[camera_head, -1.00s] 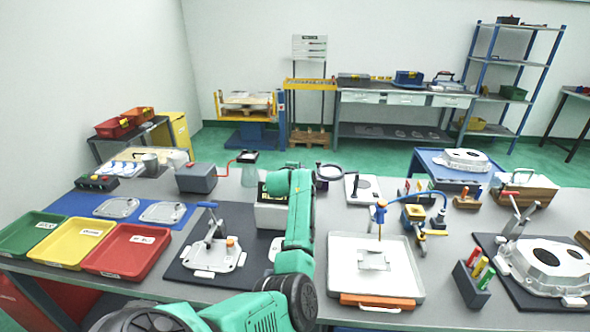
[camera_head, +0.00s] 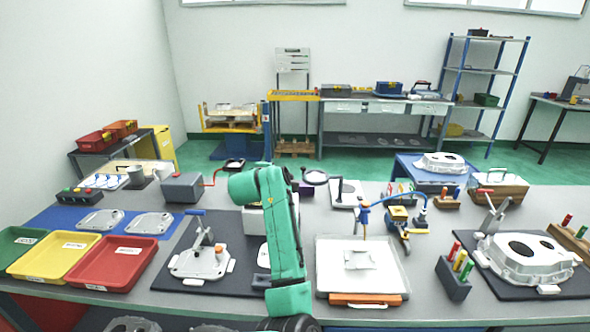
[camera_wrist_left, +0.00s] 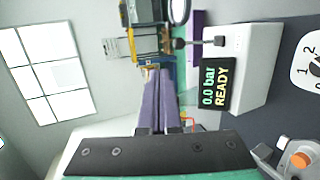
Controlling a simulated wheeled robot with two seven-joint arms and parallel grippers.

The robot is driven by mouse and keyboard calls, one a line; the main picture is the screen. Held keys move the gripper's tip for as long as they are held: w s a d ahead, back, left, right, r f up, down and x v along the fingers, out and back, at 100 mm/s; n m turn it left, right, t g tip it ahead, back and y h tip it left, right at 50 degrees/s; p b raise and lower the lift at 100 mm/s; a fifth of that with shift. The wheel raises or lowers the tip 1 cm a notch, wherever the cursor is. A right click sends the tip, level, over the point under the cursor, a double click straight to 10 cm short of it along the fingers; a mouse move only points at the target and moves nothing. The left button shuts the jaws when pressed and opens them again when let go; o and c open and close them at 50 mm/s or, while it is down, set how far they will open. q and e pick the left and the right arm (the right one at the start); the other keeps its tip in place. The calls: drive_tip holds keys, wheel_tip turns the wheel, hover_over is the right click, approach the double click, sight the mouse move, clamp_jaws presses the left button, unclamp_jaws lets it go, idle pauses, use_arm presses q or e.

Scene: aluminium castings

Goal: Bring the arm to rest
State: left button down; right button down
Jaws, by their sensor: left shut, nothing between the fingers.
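My left arm (camera_head: 285,240) is green and rises from the bottom of the head view, over the middle of the bench. Its gripper is hidden there behind the arm. In the wrist view the left gripper (camera_wrist_left: 160,72) shows two long purple fingers lying together, shut and empty. A white box with a display reading "0.0 bar READY" (camera_wrist_left: 240,65) is to the right of the fingers in that view. The white box (camera_head: 256,221) is partly covered by the arm in the head view. My right gripper is in neither view.
A dark mat with a casting fixture (camera_head: 200,262) is left of the arm. A white tray (camera_head: 335,281) with an orange handle is to its right. Red (camera_head: 115,270) and yellow trays are further left. A large casting (camera_head: 530,258) is at right.

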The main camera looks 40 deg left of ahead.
use_arm(q)
drive_tip(key=s+d+f+m+g+h, duration=0.2)
drive_tip(key=s+d+f+m, duration=0.3)
drive_tip(key=d+f+m, duration=0.25)
drive_tip(key=s+d+f+m+g+h, duration=0.1)
drive_tip(key=s+d+f+m+g, duration=0.1)
drive_tip(key=s+d+f+m, duration=0.5)
drive_tip(key=s+d+f+m+g+h, duration=0.4)
drive_tip(key=s+d+f+m+g, duration=0.1)
drive_tip(key=s+d+f+m, duration=0.7)
wheel_tip(320, 180, down, 20)
drive_tip(key=s+r+g, duration=0.1)
drive_tip(key=s, duration=0.1)
drive_tip(key=s+a+f+g+b, duration=0.1)
drive_tip(key=s+a+f, duration=0.1)
drive_tip(key=s+f, duration=1.6)
drive_tip(key=shift+s+a+f+y, duration=0.15)
drive_tip(key=shift+a+f+y, duration=0.05)
drive_tip(key=shift+a+y, duration=0.15)
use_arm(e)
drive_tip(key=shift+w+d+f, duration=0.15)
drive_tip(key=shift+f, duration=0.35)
